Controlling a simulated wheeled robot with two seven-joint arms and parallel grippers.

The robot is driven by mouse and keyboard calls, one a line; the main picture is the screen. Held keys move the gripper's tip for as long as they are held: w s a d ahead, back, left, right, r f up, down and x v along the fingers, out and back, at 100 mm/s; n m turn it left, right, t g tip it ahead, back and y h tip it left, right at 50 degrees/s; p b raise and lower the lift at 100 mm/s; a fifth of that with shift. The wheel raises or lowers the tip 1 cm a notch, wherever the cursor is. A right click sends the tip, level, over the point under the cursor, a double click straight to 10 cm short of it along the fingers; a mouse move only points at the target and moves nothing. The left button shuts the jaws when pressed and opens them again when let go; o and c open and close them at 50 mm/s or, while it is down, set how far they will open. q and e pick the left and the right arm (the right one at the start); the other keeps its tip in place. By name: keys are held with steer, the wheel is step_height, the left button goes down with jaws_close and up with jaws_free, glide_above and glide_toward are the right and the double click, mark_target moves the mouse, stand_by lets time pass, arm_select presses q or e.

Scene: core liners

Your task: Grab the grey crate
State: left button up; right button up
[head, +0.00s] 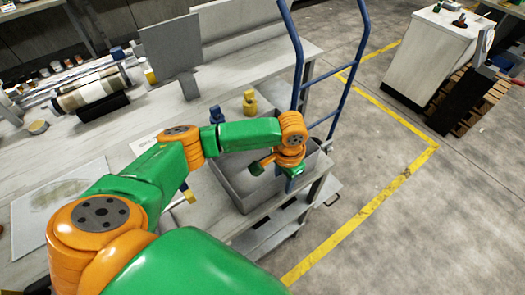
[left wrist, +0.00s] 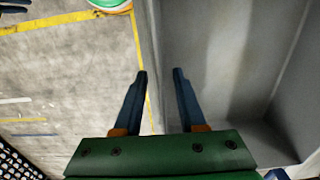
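The grey crate (head: 236,178) is an open box on the grey worktop, near its right end. It looks empty where its inside shows. My left gripper (head: 281,178) is over the crate's right side, pointing down. In the left wrist view, the gripper (left wrist: 160,75) is open, with its two dark fingers apart. The wall of the crate (left wrist: 225,60) runs between them, with the inside of the crate to the right and the floor to the left. I cannot tell how far the fingers reach down beside the wall. My right gripper is not in view.
Rolls (head: 92,92) lie at the left.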

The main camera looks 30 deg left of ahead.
arm_select(q)
steer(key=shift+a+f, duration=0.15)
steer(key=shift+f, duration=0.45)
jaws_close()
stand_by(0.9)
